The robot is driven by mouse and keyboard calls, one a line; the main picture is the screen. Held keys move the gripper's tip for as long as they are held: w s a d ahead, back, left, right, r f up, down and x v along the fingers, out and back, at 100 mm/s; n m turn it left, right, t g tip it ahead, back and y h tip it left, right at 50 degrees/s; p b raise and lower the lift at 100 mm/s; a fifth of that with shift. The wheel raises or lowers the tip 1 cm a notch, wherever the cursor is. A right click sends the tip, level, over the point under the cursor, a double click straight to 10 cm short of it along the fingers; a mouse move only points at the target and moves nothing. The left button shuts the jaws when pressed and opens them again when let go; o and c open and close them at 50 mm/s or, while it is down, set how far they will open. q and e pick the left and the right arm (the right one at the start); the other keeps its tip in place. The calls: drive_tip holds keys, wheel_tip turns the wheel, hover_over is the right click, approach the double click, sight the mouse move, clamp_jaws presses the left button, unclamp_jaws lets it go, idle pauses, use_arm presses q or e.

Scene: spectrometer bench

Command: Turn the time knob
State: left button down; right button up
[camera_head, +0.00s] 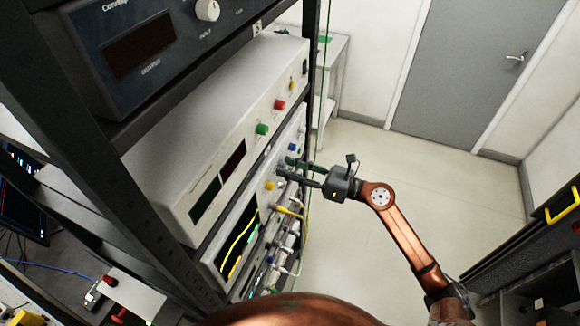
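My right gripper (284,167) reaches in from the right, its two dark fingers pointing left at the front panel of the lower instrument (236,232). The fingers are apart with a narrow gap. Their tips are at the panel, between a yellow knob (269,185) and a blue knob (292,147). A small grey knob seems to sit at the tips, partly hidden; I cannot tell if they touch it. No label reading "time" is legible. The lower instrument has a screen (238,241) with a yellow trace. My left gripper is not in view.
Above is a white instrument (190,145) with dark displays, green (262,129) and red (279,105) knobs. A dark blue unit (135,50) stands on the top shelf. Cables (292,212) hang below my gripper. The floor (430,180) to the right is clear.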

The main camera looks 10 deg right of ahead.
drive_tip(key=shift+c, duration=0.7)
clamp_jaws()
drive_tip(key=shift+m, duration=0.3)
drive_tip(key=m+p, duration=0.3)
drive_tip(key=m, duration=0.1)
drive_tip(key=shift+r, duration=0.15)
drive_tip(key=shift+m+p, duration=1.15)
drive_tip(key=shift+m, duration=0.35)
